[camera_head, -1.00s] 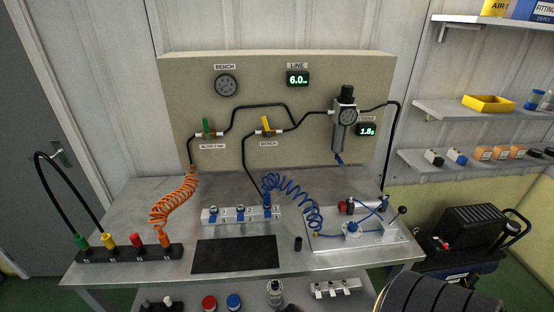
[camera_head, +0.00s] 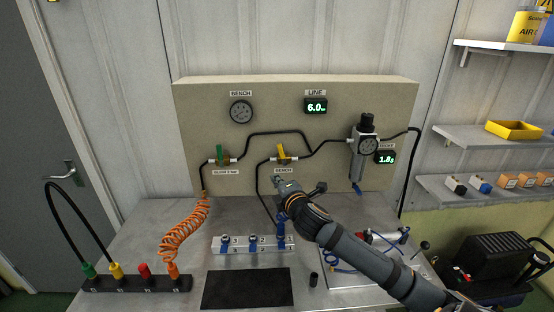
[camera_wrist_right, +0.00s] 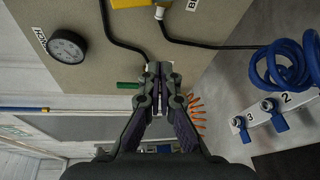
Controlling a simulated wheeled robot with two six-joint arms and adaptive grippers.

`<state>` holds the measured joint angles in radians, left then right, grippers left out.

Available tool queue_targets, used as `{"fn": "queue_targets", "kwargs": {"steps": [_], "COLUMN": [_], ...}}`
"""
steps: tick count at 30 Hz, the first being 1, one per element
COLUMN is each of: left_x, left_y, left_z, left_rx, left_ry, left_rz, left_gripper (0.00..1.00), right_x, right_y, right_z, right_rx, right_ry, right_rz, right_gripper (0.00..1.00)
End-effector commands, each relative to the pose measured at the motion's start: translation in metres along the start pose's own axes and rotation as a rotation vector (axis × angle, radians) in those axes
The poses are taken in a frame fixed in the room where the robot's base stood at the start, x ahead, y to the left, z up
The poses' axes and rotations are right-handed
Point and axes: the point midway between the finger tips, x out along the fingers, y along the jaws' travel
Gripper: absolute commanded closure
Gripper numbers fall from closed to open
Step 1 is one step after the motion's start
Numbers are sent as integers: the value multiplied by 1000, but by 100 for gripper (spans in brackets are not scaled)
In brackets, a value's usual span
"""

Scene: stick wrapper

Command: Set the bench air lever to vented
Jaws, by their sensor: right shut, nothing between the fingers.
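The bench air valve has a yellow lever (camera_head: 281,151) on the back panel above the label "BENCH"; the lever stands near upright, tilted a little. Part of the yellow lever also shows at the top edge of the right wrist view (camera_wrist_right: 130,3). My right gripper (camera_head: 277,181) is in front of the panel, just below the yellow lever and apart from it. In the right wrist view its fingers (camera_wrist_right: 158,70) are shut with nothing between them. My left gripper is in no view.
A green-lever valve (camera_head: 219,155) sits left on the same panel. Black hoses (camera_head: 262,133) run between the fittings. An orange coiled hose (camera_head: 186,232), a blue-valve manifold (camera_head: 252,244) and a dark mat (camera_head: 247,289) are on the bench. The line display (camera_head: 316,106) reads 6.0.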

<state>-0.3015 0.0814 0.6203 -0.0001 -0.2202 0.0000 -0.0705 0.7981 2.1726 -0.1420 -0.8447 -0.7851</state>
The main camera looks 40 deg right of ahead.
Motion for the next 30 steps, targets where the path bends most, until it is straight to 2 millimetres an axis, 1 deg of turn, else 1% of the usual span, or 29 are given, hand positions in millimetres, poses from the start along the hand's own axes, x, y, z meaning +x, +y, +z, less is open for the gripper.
{"fn": "queue_targets", "kwargs": {"steps": [1,3,8,11,14,21,25,27,30], "left_x": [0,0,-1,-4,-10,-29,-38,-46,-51], "left_y": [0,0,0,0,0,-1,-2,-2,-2], "left_z": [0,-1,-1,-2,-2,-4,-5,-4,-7], "left_rx": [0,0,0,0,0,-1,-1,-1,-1], "left_ry": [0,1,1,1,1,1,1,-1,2], "left_rz": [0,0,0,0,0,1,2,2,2], "left_gripper": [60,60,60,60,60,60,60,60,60], "right_x": [3,4,6,14,29,81,107,98,94], "right_y": [18,29,32,33,35,40,42,42,42], "right_z": [3,4,5,6,5,3,4,19,31], "right_rx": [-59,-103,-111,-103,-98,-99,-103,-116,-114], "right_ry": [4,8,8,6,7,8,9,7,8], "right_rz": [42,72,77,74,74,73,72,71,71], "right_gripper": [100,100,100,100,100,100,100,100,100]}}
